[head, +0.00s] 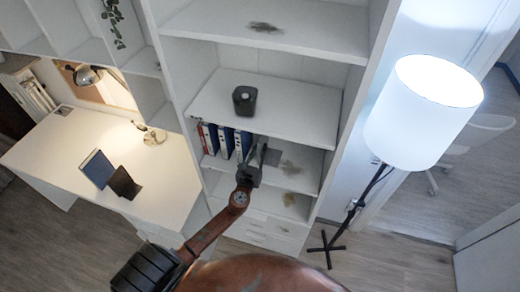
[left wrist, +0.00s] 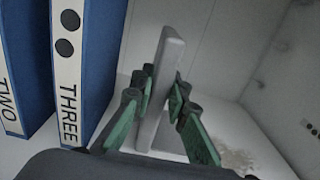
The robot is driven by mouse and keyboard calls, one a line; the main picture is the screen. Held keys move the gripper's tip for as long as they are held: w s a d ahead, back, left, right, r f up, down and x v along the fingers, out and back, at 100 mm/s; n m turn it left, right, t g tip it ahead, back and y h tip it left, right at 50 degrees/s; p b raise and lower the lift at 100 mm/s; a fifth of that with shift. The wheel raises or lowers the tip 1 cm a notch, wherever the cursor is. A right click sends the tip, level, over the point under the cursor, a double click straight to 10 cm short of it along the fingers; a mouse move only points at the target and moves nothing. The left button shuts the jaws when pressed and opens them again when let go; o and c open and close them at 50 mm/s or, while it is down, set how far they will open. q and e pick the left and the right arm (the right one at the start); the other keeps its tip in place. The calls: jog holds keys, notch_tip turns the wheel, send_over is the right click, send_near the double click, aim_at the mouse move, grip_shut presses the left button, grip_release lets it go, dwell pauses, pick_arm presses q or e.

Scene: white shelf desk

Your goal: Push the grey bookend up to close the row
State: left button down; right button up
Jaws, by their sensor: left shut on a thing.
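The grey bookend (left wrist: 162,92) stands upright on the shelf in the left wrist view. It also shows in the head view (head: 272,157). My left gripper (head: 252,166) reaches into the shelf; its green-padded fingers (left wrist: 163,92) are shut on the bookend, one on each side. Left of the bookend are blue binders with white spines, one marked THREE (left wrist: 82,75) and one marked TWO (left wrist: 22,70). A gap of bare shelf shows between THREE and the bookend. My right gripper is not in view.
The row of binders (head: 225,142) has a red one at its left end. A black speaker-like box (head: 244,99) stands on the shelf above. Dark stains mark the boards right of the bookend. A lit floor lamp (head: 425,110) stands at right, a desk (head: 150,185) at left.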

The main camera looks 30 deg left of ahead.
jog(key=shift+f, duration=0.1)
pick_arm(q)
jog(key=c, duration=1.8)
grip_release()
jog(key=shift+f, duration=0.1)
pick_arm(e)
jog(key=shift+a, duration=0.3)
pick_arm(q)
jog(key=shift+s, duration=0.25)
jog(key=v, duration=1.1)
jog(key=shift+s, duration=0.25)
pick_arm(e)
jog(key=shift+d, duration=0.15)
